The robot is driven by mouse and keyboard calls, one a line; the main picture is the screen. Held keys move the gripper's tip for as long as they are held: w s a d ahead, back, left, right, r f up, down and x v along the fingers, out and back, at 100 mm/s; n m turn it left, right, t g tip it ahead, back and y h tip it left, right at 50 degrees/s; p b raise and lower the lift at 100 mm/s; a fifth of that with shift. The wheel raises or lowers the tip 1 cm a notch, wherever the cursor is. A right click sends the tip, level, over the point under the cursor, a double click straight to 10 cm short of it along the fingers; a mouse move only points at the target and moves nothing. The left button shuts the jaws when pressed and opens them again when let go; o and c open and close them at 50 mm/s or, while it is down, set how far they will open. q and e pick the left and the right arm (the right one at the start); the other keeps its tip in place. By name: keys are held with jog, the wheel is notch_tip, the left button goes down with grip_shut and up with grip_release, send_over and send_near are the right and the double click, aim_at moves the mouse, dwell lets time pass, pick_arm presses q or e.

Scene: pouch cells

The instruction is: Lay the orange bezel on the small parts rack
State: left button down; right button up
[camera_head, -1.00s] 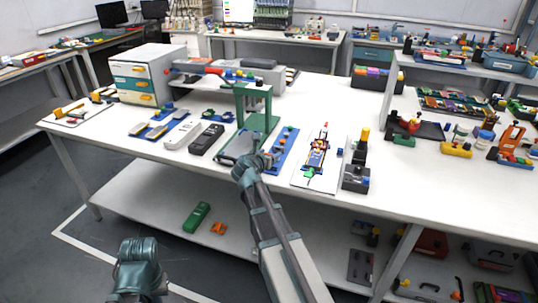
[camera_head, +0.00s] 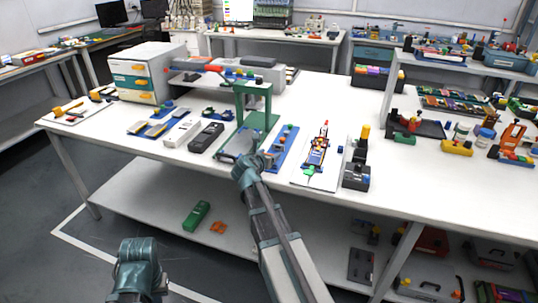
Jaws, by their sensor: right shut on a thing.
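My right gripper (camera_head: 256,162) is over the front of the white table, at the foot of the green press stand. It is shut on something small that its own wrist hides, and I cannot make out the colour. A blue rack with small coloured parts (camera_head: 284,147) lies just right of it and looks like the small parts rack. I cannot pick out the orange bezel for sure; an orange piece (camera_head: 218,227) lies on the lower shelf. Only a teal joint of my left arm shows at lower left, and its fingers are out of sight.
The green press stand (camera_head: 257,110) rises just behind the right gripper. A dark handheld device (camera_head: 206,138) lies to its left, a white board with a colourful assembly (camera_head: 316,160) to its right. The white table (camera_head: 410,180) is bare at the right front.

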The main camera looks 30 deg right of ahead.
jog(key=shift+f+b, duration=1.5)
jog(key=shift+f, duration=0.05)
dwell(0.4)
jog(key=o, duration=1.4)
jog(key=shift+r, duration=0.1)
jog(key=shift+c, duration=0.2)
jog(key=p+v, duration=0.5)
jog(key=v, duration=0.8)
jog(key=shift+s+a+r, duration=0.25)
